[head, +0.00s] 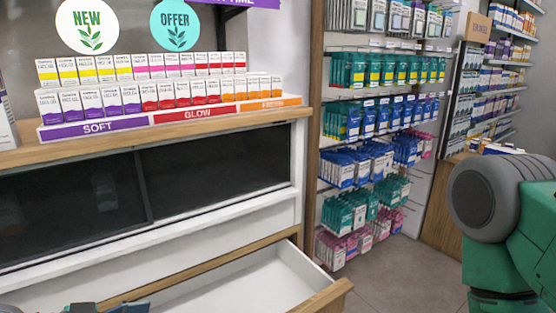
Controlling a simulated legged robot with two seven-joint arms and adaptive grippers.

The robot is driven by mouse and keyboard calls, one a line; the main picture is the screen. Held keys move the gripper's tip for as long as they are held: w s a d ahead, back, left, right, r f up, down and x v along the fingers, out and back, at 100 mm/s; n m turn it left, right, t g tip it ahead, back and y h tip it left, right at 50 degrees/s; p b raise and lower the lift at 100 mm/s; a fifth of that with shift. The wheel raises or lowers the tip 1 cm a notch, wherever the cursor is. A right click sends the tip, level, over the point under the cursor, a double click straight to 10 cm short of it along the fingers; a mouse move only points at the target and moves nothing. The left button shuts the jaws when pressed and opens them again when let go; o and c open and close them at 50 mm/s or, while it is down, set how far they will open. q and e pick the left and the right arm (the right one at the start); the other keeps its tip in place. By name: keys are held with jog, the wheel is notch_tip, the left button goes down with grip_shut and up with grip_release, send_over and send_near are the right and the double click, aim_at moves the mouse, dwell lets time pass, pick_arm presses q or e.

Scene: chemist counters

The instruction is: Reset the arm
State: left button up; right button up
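My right arm (510,225), green with a large grey round joint, is raised at the right edge of the head view. Its gripper is outside the picture. Small dark and green pieces (105,306) at the bottom left edge look like part of my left arm, cut off by the frame. No fingers can be made out there. I see nothing held.
An open, empty-looking white drawer (262,284) with a wooden front (325,298) juts out below the counter (160,137). Rows of small boxes (150,95) stand on the counter. Stocked shelves (375,120) stand behind. Grey floor (405,275) is clear between drawer and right arm.

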pick_arm(q)
jog(key=s+d+f+n+g+y+b, duration=0.1)
jog(key=s+d+f+n+g+b, duration=0.25)
jog(key=f, duration=0.65)
jog(key=s+d+f+n+g+y+b, duration=0.15)
jog(key=s+d+f+b, duration=0.35)
jog(key=f, duration=0.5)
jog(key=s+a+f+n+y+b, duration=0.1)
jog(key=s+a+f+y+b, duration=0.2)
jog(key=f, duration=0.4)
jog(key=s+a+f+n+g+y+b, duration=0.1)
jog(key=s+a+f+n+y+b, duration=0.1)
jog(key=s+a+f+b, duration=0.3)
jog(key=s+a+f+n+y+b, duration=0.2)
jog(key=s+a+f+y+b, duration=0.2)
jog(key=f, duration=0.6)
jog(key=shift+s+a+f, duration=0.25)
jog(key=shift+s+a, duration=0.1)
jog(key=shift+a, duration=0.2)
pick_arm(e)
notch_tip(320, 180, down, 22)
jog(key=shift+d+r, duration=0.15)
jog(key=shift+r, duration=0.1)
